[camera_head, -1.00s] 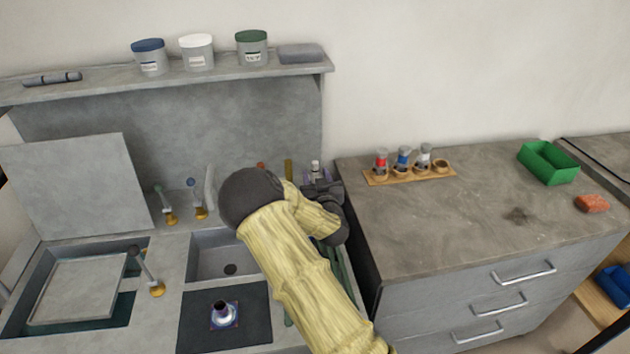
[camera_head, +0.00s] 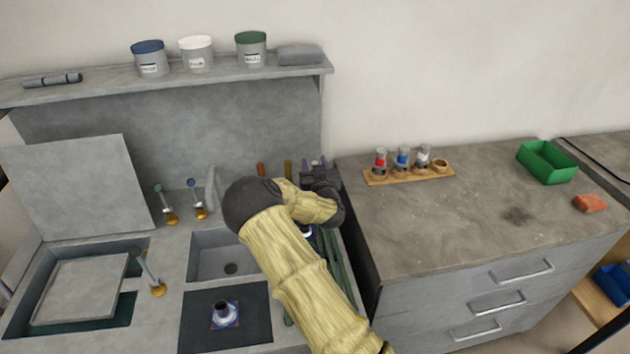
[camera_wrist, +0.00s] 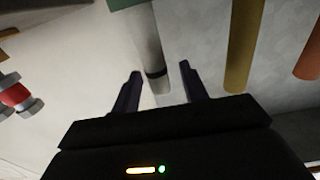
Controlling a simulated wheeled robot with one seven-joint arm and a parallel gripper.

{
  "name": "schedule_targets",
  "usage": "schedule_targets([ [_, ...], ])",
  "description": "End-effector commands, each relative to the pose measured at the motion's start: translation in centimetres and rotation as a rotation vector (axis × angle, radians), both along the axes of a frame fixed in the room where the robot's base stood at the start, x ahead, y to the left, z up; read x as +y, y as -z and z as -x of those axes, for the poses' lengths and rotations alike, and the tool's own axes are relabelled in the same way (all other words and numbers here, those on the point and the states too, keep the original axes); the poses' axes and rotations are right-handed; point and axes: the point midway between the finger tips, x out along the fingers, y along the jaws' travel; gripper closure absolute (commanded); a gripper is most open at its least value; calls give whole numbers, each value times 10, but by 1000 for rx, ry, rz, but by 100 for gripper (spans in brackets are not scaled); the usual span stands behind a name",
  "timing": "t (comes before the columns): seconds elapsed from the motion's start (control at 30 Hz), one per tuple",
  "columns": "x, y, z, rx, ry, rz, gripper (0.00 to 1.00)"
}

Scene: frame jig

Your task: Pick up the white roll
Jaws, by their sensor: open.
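The white roll (camera_wrist: 150,45) is a pale cylinder with a dark band, in the upper middle of the wrist view. In the head view it is mostly hidden behind my gripper (camera_head: 320,178), at the back right of the grey workstation. My gripper (camera_wrist: 160,76) is open, with one dark finger to each side of the roll's near end in the wrist view. I cannot tell whether a finger touches it.
A yellow roll (camera_wrist: 244,45) and an orange-brown roll (camera_wrist: 311,55) stand beside the white one. The right counter (camera_head: 450,225) holds a wooden rack (camera_head: 410,174) with small bottles, a green bin (camera_head: 547,162) and an orange block (camera_head: 590,203).

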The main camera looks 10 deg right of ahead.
Motion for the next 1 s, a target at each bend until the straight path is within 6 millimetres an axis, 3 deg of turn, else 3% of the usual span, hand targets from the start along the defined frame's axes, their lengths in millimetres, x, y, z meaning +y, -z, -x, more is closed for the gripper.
schedule_targets([
  [0.03,0,0,0,0,0,0,56],
  [0.27,0,0,0,0,0,0,100],
  [0.67,0,-7,0,-2,1,-1,100],
  [1.0,0,-59,0,-5,0,-5,100],
])
